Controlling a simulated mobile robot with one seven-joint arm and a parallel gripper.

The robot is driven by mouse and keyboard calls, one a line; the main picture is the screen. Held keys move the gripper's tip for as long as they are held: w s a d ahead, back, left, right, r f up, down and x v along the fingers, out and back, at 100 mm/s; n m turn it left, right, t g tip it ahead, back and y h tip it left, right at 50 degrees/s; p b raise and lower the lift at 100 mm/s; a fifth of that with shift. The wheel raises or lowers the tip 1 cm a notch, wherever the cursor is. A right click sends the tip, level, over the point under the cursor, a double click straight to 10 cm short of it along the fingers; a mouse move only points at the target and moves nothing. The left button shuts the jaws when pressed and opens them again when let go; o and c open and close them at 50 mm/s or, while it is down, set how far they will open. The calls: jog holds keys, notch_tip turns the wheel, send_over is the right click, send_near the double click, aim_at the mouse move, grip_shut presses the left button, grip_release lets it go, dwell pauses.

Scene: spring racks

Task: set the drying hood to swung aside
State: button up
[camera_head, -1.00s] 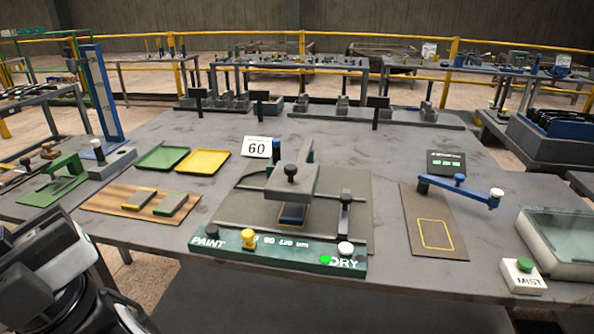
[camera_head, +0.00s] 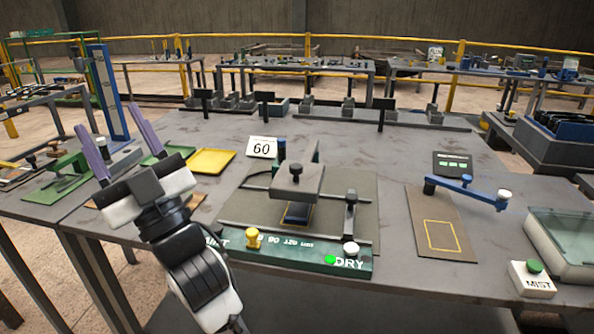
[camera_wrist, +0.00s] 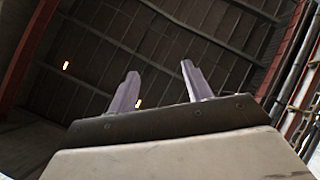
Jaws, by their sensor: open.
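The drying hood appears to be the grey block (camera_head: 297,183) with a dark knob (camera_head: 296,169) on top, in the middle of the bench in the head view. It sits over a small dark blue piece (camera_head: 296,214), which it partly hides. A green control strip (camera_head: 300,256) marked DRY runs in front of it, with a lit green spot. My gripper (camera_head: 108,115) is at the left, its two purple fingers pointing up and spread apart. It is open, empty and well away from the hood. The wrist view shows the fingers (camera_wrist: 160,70) against the roof only.
A yellow tray (camera_head: 212,161) lies behind my gripper. A blue arm (camera_head: 466,190) with a white knob stands right of the hood by a yellow-outlined board (camera_head: 442,236). A white MIST box (camera_head: 531,279) is at the front right. A yellow knob (camera_head: 253,238) rises from the strip.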

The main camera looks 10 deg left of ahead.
jog(key=w+d+f+m+t+h, duration=0.2)
jog(key=w+d+f+h, duration=0.15)
jog(key=w, duration=0.35)
jog(key=w+d+f+m+t+h, duration=0.2)
jog(key=w+f+m+h, duration=0.15)
jog(key=w, duration=0.35)
jog(key=m+g+h+b, duration=0.2)
jog(key=g+h, duration=0.1)
jog(key=h, duration=0.4)
send_near(300, 169)
jog(key=p+x, duration=0.3)
jog(key=x, duration=0.8)
jog(key=shift+w+a+r, duration=0.1)
jog(key=shift+w+a, duration=0.05)
jog(key=shift+a, duration=0.1)
grip_shut()
